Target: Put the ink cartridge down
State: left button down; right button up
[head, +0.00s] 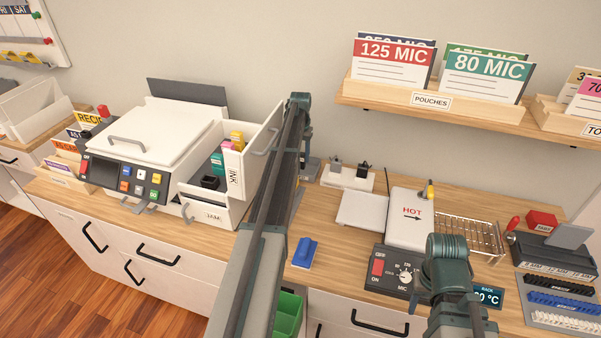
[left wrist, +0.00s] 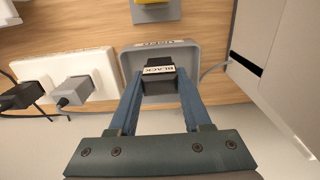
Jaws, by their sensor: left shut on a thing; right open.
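My left gripper (left wrist: 160,78) is shut on a black ink cartridge (left wrist: 158,84) with a white "BLACK" label, in the left wrist view. The cartridge is over a shallow grey tray (left wrist: 187,54), within its outline. I cannot tell whether it touches the tray floor. The tray has a label on its far rim, too small to read surely. In the head view my left arm reaches to the back of the counter and hides most of this spot. My right arm shows at lower right in the head view, but its fingertips are not visible.
A white power strip (left wrist: 107,73) with plugs lies beside the tray. A white machine (head: 160,140) with an open ink compartment stands left of my left arm. A blue block (head: 304,252) lies on the counter. A hot-labelled device (head: 410,217) and wire rack (head: 468,236) are right.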

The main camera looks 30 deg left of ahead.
aim_at(301, 163)
pick_arm(q)
jog(key=shift+f, duration=0.1)
notch_tip(301, 163, down, 4)
jog(key=b, duration=0.4)
jog(key=shift+f, duration=0.1)
jog(key=shift+f, duration=0.2)
jog(key=shift+c, duration=1.7)
grip_release()
jog(key=shift+r, duration=0.1)
jog(key=shift+r, duration=0.15)
notch_tip(301, 163, up, 12)
jog(key=p, duration=1.2)
jog(key=shift+r, duration=0.1)
